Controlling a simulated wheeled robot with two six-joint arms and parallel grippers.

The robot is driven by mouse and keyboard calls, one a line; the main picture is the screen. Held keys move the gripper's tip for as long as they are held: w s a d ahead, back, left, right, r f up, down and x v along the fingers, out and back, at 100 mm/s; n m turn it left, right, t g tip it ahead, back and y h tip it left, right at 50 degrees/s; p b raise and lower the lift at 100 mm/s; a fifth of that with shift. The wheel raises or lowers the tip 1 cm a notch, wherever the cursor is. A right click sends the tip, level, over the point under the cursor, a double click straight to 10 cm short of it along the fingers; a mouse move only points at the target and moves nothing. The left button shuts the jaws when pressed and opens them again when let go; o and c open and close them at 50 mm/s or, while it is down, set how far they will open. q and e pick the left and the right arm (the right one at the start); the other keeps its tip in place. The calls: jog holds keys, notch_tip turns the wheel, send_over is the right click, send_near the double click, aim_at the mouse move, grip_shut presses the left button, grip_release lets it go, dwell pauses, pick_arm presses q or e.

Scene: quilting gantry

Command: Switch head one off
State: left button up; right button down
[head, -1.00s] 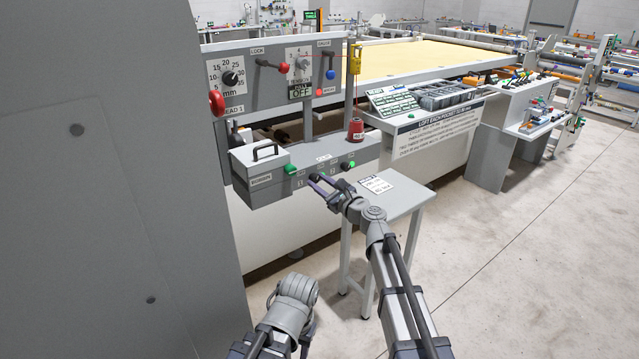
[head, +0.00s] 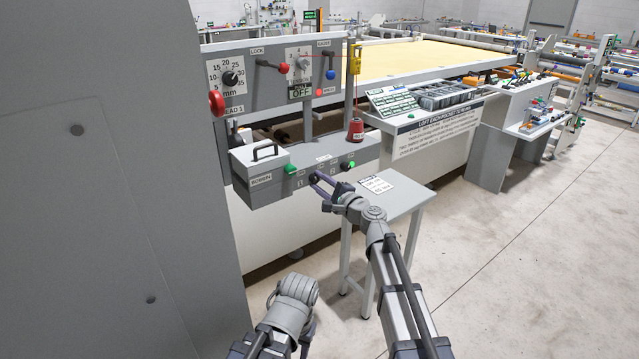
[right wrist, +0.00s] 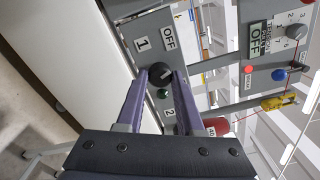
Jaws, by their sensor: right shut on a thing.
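The head one panel (head: 262,75) stands at the left in the head view, with a sewing head box (head: 300,160) below it. My right gripper (head: 314,180) is at the front face of this box. In the right wrist view its purple fingers (right wrist: 161,80) are shut on a round black switch knob (right wrist: 158,70), one on each side. The knob has a light mark, but its pointing direction is unclear. Labels "1" (right wrist: 142,44), "OFF" (right wrist: 169,38) and "2" (right wrist: 170,114) are around it. My left arm is low in the head view; its gripper is hidden.
A green button (right wrist: 163,93) is close beside the fingers. A red thread cone (head: 356,130) stands on the box's right end. A small grey side table (head: 400,185) with a card is below my right wrist. A grey cabinet wall (head: 110,180) fills the left side.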

jog(key=shift+n, duration=0.8)
jog(key=c, duration=0.5)
grip_release()
jog(key=shift+c, duration=0.2)
jog(key=shift+s, duration=0.1)
jog(key=v, duration=0.7)
jog(key=shift+s+d, duration=0.2)
jog(key=shift+s, duration=0.05)
